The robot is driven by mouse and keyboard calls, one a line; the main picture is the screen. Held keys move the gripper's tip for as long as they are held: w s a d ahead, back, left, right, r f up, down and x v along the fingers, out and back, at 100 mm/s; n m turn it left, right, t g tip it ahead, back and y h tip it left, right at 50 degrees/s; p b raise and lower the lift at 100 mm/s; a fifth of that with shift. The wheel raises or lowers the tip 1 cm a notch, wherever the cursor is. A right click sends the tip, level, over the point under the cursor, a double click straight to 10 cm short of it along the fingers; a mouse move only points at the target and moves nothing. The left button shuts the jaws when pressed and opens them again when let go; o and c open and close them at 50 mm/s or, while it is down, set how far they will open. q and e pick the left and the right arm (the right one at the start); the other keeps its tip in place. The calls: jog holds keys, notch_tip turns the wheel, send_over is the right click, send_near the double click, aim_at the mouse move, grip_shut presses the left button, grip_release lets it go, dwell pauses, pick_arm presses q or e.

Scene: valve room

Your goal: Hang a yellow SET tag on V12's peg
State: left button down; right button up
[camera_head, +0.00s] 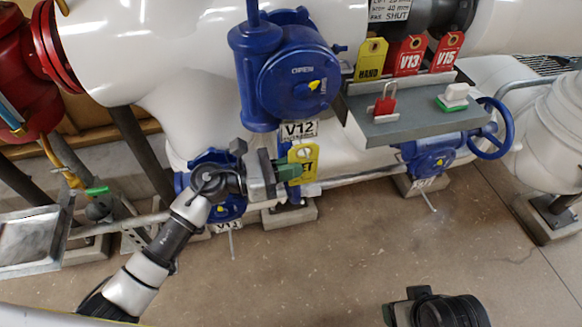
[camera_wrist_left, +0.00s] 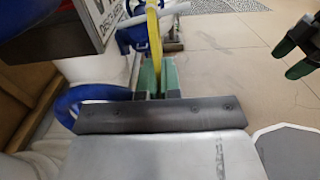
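My left gripper (camera_head: 287,170) is shut on a yellow SET tag (camera_head: 305,167) and holds it upright just below the white V12 label (camera_head: 299,130) of the blue valve (camera_head: 295,80). In the left wrist view the tag (camera_wrist_left: 153,35) shows edge-on, pinched between the green fingertips (camera_wrist_left: 155,76). The V12 peg cannot be made out, so I cannot tell whether the tag touches it. My right gripper (camera_wrist_left: 296,52) shows at the right edge of the left wrist view, its green fingers apart and nothing between them.
A grey shelf (camera_head: 400,125) right of V12 bears a red padlock (camera_head: 385,104), a green-and-white item (camera_head: 454,97) and a rack with yellow HAND (camera_head: 371,60), red V13 (camera_head: 410,55) and red V15 (camera_head: 447,52) tags. Blue handwheels and white pipes crowd the left arm.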

pick_arm(q)
jog(key=c, duration=1.2)
grip_release()
jog(key=shift+c, duration=0.2)
jog(key=shift+a, duration=0.1)
jog(key=v, duration=1)
jog(key=shift+a, duration=0.3)
